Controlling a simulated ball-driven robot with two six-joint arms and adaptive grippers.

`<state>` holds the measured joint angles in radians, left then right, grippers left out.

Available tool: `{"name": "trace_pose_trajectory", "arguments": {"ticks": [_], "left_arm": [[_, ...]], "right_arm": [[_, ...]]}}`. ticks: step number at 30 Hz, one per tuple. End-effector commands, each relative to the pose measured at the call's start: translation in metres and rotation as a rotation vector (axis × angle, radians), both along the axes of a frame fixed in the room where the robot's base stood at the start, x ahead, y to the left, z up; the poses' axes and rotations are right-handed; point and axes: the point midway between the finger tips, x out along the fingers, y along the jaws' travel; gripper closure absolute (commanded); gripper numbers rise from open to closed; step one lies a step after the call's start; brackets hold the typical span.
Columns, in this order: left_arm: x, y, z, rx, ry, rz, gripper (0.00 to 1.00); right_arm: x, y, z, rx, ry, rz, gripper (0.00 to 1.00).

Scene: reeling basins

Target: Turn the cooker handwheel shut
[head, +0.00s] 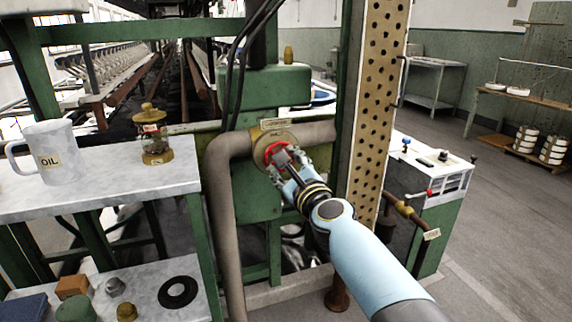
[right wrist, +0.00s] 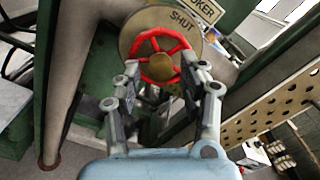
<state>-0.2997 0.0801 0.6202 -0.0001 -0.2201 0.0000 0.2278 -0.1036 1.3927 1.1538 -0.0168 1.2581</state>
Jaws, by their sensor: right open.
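The cooker handwheel (right wrist: 178,47) is a small red spoked wheel with a brass hub, in front of a round tan plate (right wrist: 133,25) marked "SHUT". In the head view the handwheel (head: 268,152) sits on the pipe by the green machine, partly hidden by my gripper. My right gripper (right wrist: 167,88) is open, its two fingers pointing at the wheel, one toward each side of its lower rim. Whether the fingers touch the rim I cannot tell. In the head view my right gripper (head: 288,166) covers the wheel's lower right. My left gripper is not in view.
A thick grey-brown pipe (head: 222,230) bends down left of the wheel. A perforated post (head: 377,100) stands close on the right. A marble-topped table (head: 110,190) holds an OIL mug (head: 50,152) and a brass-lidded jar (head: 153,135). A white-topped cabinet (head: 425,170) stands right.

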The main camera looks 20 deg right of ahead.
Motion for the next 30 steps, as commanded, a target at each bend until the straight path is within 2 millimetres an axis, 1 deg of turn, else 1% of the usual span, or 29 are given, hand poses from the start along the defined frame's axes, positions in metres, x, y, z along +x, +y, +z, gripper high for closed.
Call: {"name": "trace_pose_trajectory", "arguments": {"ticks": [4, 7, 8, 10, 11, 15, 17, 18, 23, 24, 27, 30], "left_arm": [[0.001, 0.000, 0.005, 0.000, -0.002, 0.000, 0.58], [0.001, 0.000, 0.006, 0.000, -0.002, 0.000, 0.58], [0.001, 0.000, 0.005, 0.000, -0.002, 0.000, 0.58], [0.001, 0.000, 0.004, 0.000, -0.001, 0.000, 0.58], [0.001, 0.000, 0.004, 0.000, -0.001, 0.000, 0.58], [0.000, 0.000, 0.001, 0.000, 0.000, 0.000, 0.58], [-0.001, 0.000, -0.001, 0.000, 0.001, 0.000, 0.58], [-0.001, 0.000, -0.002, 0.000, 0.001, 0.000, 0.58], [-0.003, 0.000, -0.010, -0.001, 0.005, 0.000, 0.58], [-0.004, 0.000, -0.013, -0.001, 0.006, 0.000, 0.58], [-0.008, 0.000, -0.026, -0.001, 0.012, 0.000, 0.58], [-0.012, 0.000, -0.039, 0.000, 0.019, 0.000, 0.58]], "right_arm": [[-0.018, 0.000, 0.001, 0.000, 0.001, -0.001, 0.58], [-0.025, -0.001, 0.001, -0.015, -0.001, 0.001, 0.58], [-0.025, -0.001, 0.001, -0.041, -0.002, 0.001, 0.58], [-0.025, -0.001, 0.000, -0.170, -0.007, 0.001, 0.58], [-0.025, -0.001, 0.000, -0.251, -0.009, 0.000, 0.58], [-0.025, -0.001, -0.001, -0.697, -0.023, 0.002, 0.58], [-0.025, -0.001, -0.001, -0.887, -0.030, 0.002, 0.58], [-0.025, -0.001, -0.001, -1.014, -0.035, 0.001, 0.58], [-0.025, -0.001, -0.002, -1.527, -0.052, 0.000, 0.58], [-0.025, -0.001, -0.003, -1.654, -0.057, 0.000, 0.58], [-0.025, -0.001, -0.005, -1.953, -0.067, 0.001, 0.58], [-0.025, -0.001, -0.007, -2.193, -0.074, 0.003, 0.58]]}}
